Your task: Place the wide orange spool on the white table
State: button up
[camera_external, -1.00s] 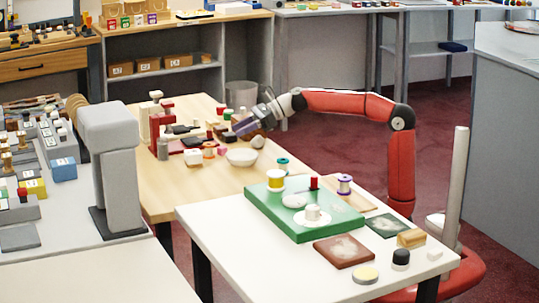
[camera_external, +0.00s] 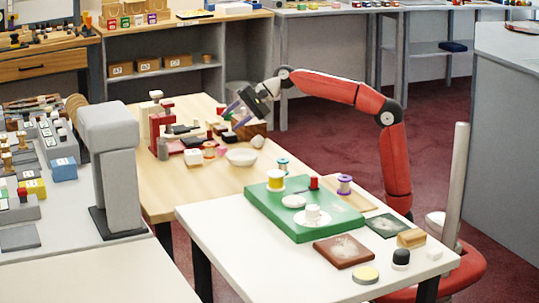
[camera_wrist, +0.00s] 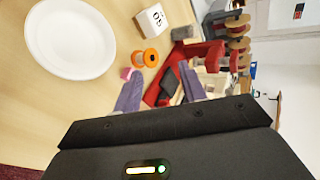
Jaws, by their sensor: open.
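The wide orange spool (camera_external: 209,150) stands on the wooden table, beside a white block and left of the white bowl. In the wrist view the orange spool (camera_wrist: 151,57) lies beyond the fingers, with a small pink cube (camera_wrist: 126,73) close by. My gripper (camera_external: 236,117) is above the wooden table, up and to the right of the spool, apart from it. In the wrist view its purple fingers (camera_wrist: 161,88) are spread with nothing held between them. The white table (camera_external: 245,270) is in the foreground.
The white bowl (camera_external: 241,157) and a red stand (camera_external: 160,125) are near the spool; the white block (camera_wrist: 150,20) is too. On the white table are a green board (camera_external: 270,222) with several items, a brown tile (camera_external: 343,251) and small pieces. Its front left is clear.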

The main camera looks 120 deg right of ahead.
aim_at(211, 144)
jog(key=w+f+n+g, duration=0.1)
jog(key=n, duration=0.4)
jog(key=w+f+n+h+p, duration=0.1)
jog(key=n, duration=0.5)
jog(key=f+n+g+h, duration=0.1)
jog(key=f+n, duration=0.1)
jog(key=n, duration=0.3)
jog(key=shift+w+d+f+n+g, duration=0.1)
jog(key=shift+w+d+n+g, duration=0.2)
jog(key=shift+w+d+n, duration=0.1)
jog(key=p+x, duration=0.1)
jog(key=x, duration=0.6)
jog(key=shift+w+f, duration=0.2)
jog(key=shift+w, duration=0.1)
jog(key=c, duration=0.7)
jog(key=shift+r, duration=0.15)
